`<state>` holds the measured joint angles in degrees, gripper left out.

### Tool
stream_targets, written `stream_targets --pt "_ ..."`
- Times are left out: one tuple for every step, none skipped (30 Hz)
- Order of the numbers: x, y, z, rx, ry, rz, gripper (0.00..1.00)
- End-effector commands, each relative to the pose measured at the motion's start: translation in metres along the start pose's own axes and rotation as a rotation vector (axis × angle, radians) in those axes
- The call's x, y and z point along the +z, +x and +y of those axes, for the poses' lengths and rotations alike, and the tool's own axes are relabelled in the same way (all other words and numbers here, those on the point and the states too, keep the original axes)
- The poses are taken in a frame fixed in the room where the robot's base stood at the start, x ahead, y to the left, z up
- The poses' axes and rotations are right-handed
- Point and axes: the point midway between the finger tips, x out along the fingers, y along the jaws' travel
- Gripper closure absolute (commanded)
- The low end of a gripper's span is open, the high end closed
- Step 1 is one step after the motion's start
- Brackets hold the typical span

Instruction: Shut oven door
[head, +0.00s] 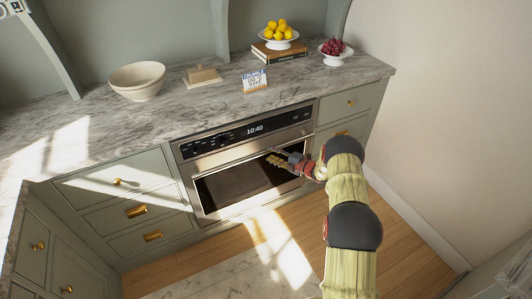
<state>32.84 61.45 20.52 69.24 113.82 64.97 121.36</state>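A built-in steel oven (187,152) sits under the marble counter, with a black control panel (254,129) reading 10:40. Its door (203,205) has a steel frame and a dark window (235,184). The door looks upright, close to the cabinet front; I cannot tell whether it is fully shut or slightly ajar. My gripper (274,160) is in front of the door's upper right part, near the handle bar (230,158). I cannot tell whether it touches the door, or whether its fingers are open.
Drawers with brass handles (137,210) flank the oven. On the counter (60,135) stand a cream bowl (138,82), a butter dish (202,77), a small sign (254,81), books (278,51) under a lemon bowl, and a bowl of grapes (335,51). The floor (240,265) before the oven is clear.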

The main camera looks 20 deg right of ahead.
Motion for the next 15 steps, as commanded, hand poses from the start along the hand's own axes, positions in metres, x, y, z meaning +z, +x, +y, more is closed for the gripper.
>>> stream_targets --pt "0.001 -0.012 0.001 0.0 0.002 -0.001 0.63" --pt "0.001 -0.018 0.001 0.0 0.001 -0.002 0.63" --pt "0.001 -0.025 0.0 0.0 0.002 -0.003 0.63" --pt "0.001 -0.03 0.0 0.0 0.001 -0.003 0.63" --pt "0.001 -0.035 0.001 0.001 0.0 -0.002 0.63" --pt "0.001 -0.041 0.001 0.001 0.0 -0.001 0.63" --pt "0.001 -0.045 0.0 0.0 0.001 -0.001 0.63" --pt "0.001 -0.049 0.0 0.0 0.001 -0.001 0.63" --pt "0.001 -0.052 0.0 0.0 0.001 -0.001 0.63" --pt "0.001 -0.055 0.0 0.0 0.001 -0.001 0.63" --pt "0.0 -0.057 0.0 0.0 0.001 -0.001 0.63" --pt "0.0 -0.059 0.0 0.0 0.001 0.0 0.63" --pt "0.0 -0.06 0.0 0.0 0.0 0.0 0.63" --pt "0.0 -0.061 0.0 0.0 0.001 0.0 0.63" --pt "0.0 -0.062 0.0 0.0 0.001 0.0 0.63"
